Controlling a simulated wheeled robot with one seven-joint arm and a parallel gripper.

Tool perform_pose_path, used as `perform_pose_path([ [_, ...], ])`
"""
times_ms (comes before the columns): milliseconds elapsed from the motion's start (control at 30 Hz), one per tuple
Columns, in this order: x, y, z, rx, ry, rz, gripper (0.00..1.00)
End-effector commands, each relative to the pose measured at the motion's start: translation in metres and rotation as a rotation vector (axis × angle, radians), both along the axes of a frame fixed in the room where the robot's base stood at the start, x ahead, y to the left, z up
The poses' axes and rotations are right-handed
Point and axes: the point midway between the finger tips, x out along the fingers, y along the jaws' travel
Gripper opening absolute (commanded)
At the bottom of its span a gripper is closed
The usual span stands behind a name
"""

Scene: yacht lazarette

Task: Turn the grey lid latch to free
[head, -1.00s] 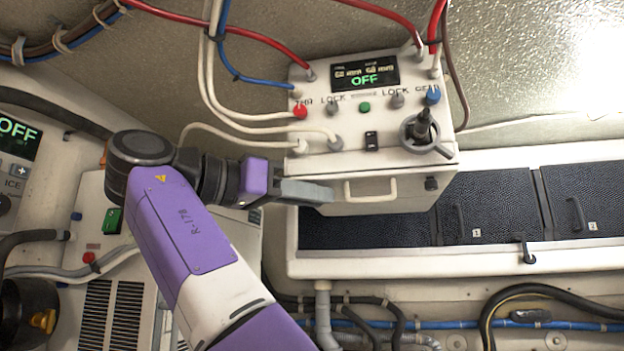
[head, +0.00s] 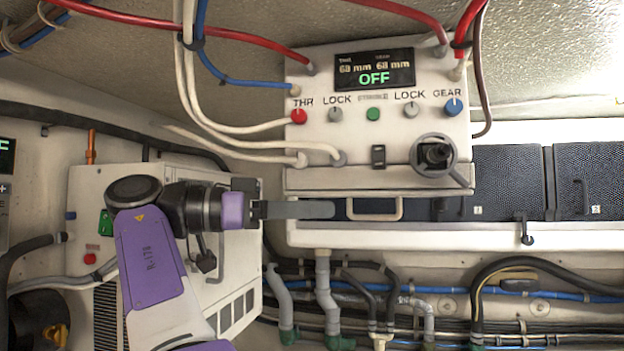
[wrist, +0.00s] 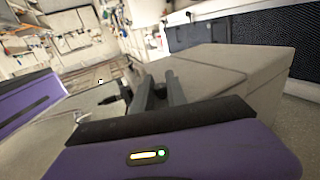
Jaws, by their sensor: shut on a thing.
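My gripper (head: 333,209) reaches in from the left, at the lower left of the white control box (head: 300,160). Its fingers point right and are shut. In the wrist view, the fingers (wrist: 160,92) stand close together beside a pale box (wrist: 215,65) with a seam along it. A small dark grey piece (wrist: 160,88) shows between them; I take it for the grey lid latch. It is mostly hidden by the fingers, so I cannot tell its angle. In the head view it is hidden.
A cream handle (head: 375,216) sits just right of my fingertips. A dark lever (head: 437,155) sticks out of the control box at right. Black panels (head: 508,180) lie beyond. Red hoses and white cables hang above. Pipes (head: 325,290) run below.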

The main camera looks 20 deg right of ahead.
Motion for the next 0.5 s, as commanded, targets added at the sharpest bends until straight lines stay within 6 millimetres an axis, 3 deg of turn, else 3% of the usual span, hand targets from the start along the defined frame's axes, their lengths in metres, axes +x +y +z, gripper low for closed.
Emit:
perform_pose_path([
  [33, 0.0006, 0.0005, 0.0094, -0.003, 0.001, -0.006, 0.00],
  [500, -0.0001, -0.0001, 0.0049, -0.005, -0.005, -0.057, 0.00],
])
